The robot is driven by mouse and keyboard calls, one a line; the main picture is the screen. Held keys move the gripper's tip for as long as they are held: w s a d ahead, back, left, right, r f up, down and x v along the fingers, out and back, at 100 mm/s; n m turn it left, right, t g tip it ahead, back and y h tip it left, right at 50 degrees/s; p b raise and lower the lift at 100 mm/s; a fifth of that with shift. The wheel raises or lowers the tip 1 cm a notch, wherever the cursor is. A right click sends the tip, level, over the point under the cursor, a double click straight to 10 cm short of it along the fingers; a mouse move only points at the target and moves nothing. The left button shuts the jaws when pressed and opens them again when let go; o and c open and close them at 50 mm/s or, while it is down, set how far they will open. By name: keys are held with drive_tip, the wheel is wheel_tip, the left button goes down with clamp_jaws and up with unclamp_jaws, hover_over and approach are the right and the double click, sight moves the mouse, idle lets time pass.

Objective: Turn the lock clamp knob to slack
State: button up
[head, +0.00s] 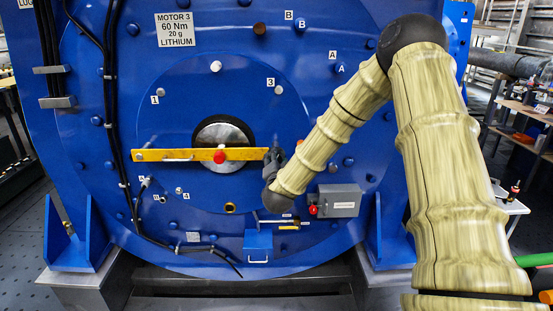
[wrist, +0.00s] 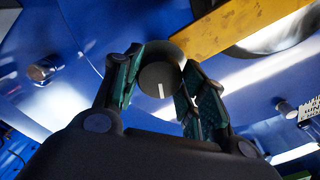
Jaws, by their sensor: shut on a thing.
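A round dark knob (wrist: 158,78) with a white pointer line sits between the fingers of my gripper (wrist: 166,70) in the wrist view. It appears to be the lock clamp knob; its label is not visible. My gripper is shut on it, with one green-padded finger on each side. The pointer line runs nearly straight up and down in that view. In the head view my gripper (head: 276,158) is at the right end of the yellow bar (head: 180,154), against the blue motor face. There the arm and fingers largely hide the knob.
A red knob (head: 219,157) sits mid-bar, in front of a silver hub (head: 224,133). A grey box (head: 338,201) with a red button is below right of my gripper. A blue holder (head: 258,246) is lower down. Bolts and black cables (head: 112,100) stand on the motor face (head: 150,80).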

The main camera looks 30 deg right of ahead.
drive_tip(key=shift+s+f+n+p, duration=0.15)
drive_tip(key=shift+n+p, duration=0.1)
drive_tip(key=shift+n, duration=0.85)
drive_tip(key=shift+w+f+n+p, duration=0.1)
drive_tip(key=shift+n+p, duration=0.1)
drive_tip(key=shift+n, duration=0.9)
drive_tip(key=shift+f, duration=0.1)
drive_tip(key=o, duration=1)
drive_tip(key=shift+o, duration=0.2)
drive_tip(key=shift+r, duration=0.2)
drive_tip(key=v, duration=1.2)
